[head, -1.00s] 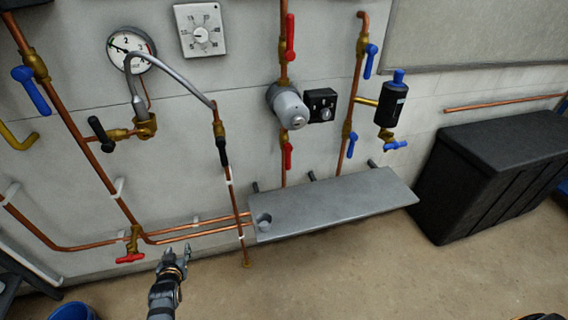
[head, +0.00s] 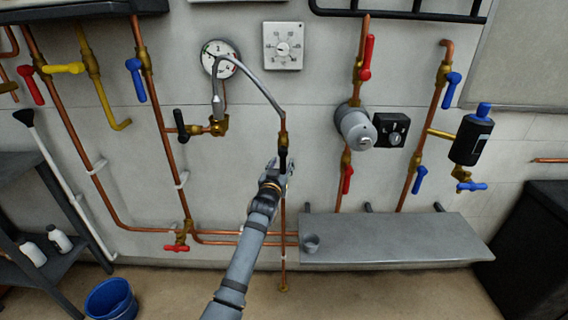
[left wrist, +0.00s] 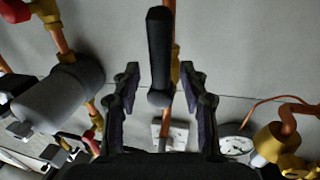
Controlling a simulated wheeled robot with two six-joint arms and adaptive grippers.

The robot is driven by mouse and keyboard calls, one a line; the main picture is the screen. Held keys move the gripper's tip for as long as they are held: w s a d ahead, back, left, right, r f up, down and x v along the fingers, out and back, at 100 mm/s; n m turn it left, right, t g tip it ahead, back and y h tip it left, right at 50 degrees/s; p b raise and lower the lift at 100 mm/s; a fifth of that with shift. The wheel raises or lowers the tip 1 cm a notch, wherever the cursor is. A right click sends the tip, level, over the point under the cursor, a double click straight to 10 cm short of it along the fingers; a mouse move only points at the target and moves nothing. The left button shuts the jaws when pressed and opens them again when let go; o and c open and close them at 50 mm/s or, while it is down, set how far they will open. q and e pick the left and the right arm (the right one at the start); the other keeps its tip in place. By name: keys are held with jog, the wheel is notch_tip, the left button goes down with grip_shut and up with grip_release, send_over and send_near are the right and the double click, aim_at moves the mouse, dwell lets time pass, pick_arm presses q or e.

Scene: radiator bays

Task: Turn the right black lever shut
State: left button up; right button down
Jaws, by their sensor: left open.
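The right black lever (head: 283,152) is on the right-hand copper pipe under the end of the grey hose, pointing down along the pipe. My left gripper (head: 281,166) partly hides it in the head view. In the left wrist view the lever (left wrist: 159,55) stands lengthwise between the two open fingers (left wrist: 161,80), with a gap on each side. I cannot tell how far it reaches between them in depth. The left black lever (head: 180,126) is on the pipe further left. My right gripper is not in view.
A gauge (head: 219,59) and the grey hose (head: 258,84) are above the gripper. A red-handled valve (head: 176,248) is low on the left. A blue bucket (head: 111,300) stands on the floor.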

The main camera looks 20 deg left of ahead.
pick_arm(q)
jog(key=shift+w+a, duration=0.15)
jog(key=shift+w, duration=1.1)
jog(key=shift+c, duration=0.4)
grip_shut()
